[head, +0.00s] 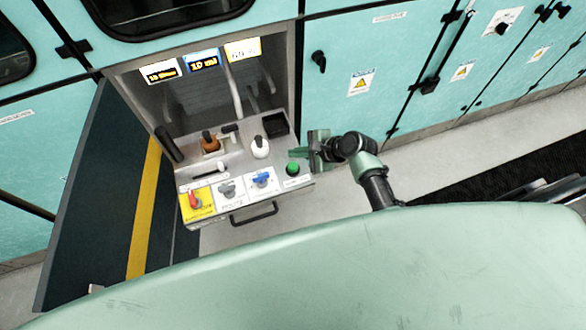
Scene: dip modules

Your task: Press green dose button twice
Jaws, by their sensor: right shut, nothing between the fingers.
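The green dose button (292,169) is a small round green knob at the right front corner of the dosing station's pulled-out shelf (240,160). My right gripper (298,153) comes in from the right and is shut and empty. Its fingertips are just behind the green button in the picture, near the shelf's right edge. I cannot tell whether they touch the button. My left gripper is not in view.
On the shelf are a brown bottle (210,142), a white bottle (260,147), a black tray (275,125), a red handle (194,200) and blue valve (262,180). Lit displays (202,61) hang above. Teal cabinets (350,70) stand behind.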

